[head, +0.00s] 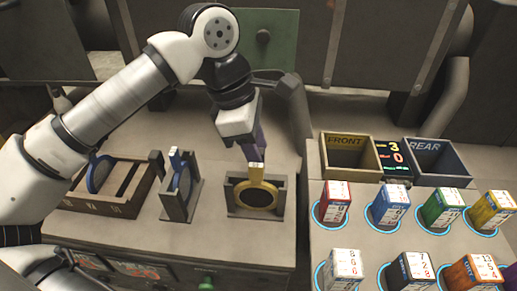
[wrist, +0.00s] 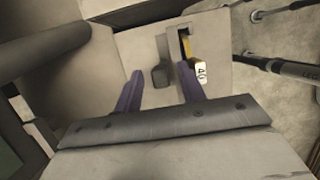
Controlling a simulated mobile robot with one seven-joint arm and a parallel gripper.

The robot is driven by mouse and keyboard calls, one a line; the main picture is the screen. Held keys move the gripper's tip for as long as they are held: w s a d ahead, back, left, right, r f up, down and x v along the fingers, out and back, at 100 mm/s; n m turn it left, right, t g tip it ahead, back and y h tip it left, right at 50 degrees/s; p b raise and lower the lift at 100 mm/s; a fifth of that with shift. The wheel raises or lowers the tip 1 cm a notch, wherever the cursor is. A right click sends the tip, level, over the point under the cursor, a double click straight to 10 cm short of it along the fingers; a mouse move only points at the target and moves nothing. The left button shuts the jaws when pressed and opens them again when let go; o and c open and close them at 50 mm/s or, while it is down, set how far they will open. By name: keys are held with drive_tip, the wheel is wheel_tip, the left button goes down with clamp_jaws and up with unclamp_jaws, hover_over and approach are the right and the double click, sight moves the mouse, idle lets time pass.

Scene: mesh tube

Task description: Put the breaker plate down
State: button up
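A yellow-rimmed round plate with a dark mesh face (head: 256,197), which I take for the breaker plate, stands upright in a grey slotted stand (head: 233,210). Its pale tag sticks up from the top; in the wrist view the tag reads like 40 (wrist: 201,72). My gripper (head: 258,152) is just above the tag, pointing down. The lower plate edge is hidden by the stand.
A blue-rimmed plate (head: 185,182) stands in a second grey stand to the left. A slotted wooden rack (head: 125,208) holds another blue-rimmed plate (head: 100,173). FRONT (head: 349,154) and REAR (head: 438,161) bins and several colored tins are on the right-hand table.

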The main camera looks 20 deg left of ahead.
drive_tip(key=v, duration=1.1)
